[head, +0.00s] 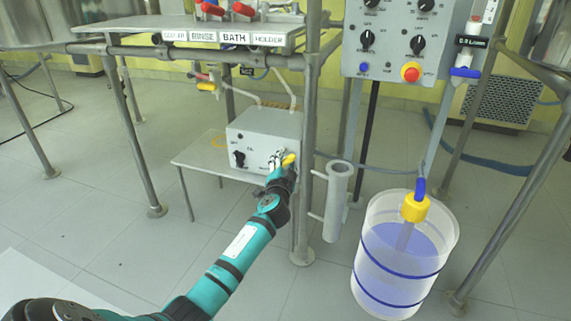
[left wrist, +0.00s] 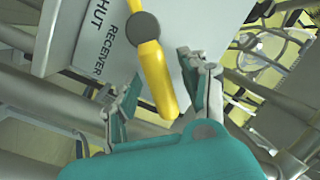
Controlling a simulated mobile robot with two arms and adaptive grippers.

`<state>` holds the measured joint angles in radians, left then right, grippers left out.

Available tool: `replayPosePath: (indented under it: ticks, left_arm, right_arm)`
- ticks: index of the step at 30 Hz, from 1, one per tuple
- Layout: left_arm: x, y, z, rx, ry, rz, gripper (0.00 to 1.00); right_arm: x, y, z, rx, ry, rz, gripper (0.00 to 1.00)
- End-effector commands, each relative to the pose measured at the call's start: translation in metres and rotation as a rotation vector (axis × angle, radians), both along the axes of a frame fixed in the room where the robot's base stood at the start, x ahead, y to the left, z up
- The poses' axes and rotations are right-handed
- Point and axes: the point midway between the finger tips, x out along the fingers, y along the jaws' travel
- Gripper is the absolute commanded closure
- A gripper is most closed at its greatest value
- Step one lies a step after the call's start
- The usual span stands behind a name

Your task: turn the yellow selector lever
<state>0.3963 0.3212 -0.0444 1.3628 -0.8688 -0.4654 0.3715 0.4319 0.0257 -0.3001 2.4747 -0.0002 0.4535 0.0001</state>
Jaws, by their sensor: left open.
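The yellow selector lever (head: 289,159) is on the front of a grey box (head: 265,122) that stands on a low table. In the left wrist view the lever (left wrist: 153,72) hangs from a dark round pivot on the grey panel, beside the words "SHUT" and "RECEIVER". My left gripper (head: 281,162) is at the right part of the box front. In the left wrist view its fingers (left wrist: 160,95) are apart, one on each side of the lever. My right gripper is out of view.
A metal post (head: 308,130) and a grey tube holder (head: 338,200) stand just right of the box. A clear bucket with blue liquid (head: 402,262) is further right. A control panel (head: 405,40) hangs above.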

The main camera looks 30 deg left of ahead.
Motion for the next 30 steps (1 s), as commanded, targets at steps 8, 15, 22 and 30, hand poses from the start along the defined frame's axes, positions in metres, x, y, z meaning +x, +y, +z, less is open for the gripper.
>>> replayPosePath:
  ticks: [8,15,22,30]
  left_arm:
    - [-0.0003,-0.0001,0.0003,0.000,0.000,0.000,0.80]
    - [-0.0004,-0.0004,0.0001,0.000,0.000,0.000,1.00]
    - [-0.0004,-0.0007,-0.0003,-0.001,0.000,-0.001,1.00]
    - [-0.0007,-0.0004,0.0012,-0.029,-0.006,-0.001,1.00]
  right_arm:
    - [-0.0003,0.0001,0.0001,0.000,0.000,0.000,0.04]
    - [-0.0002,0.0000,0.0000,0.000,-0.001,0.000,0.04]
    - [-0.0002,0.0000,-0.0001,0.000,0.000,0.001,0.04]
    - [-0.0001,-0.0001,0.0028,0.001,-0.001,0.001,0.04]
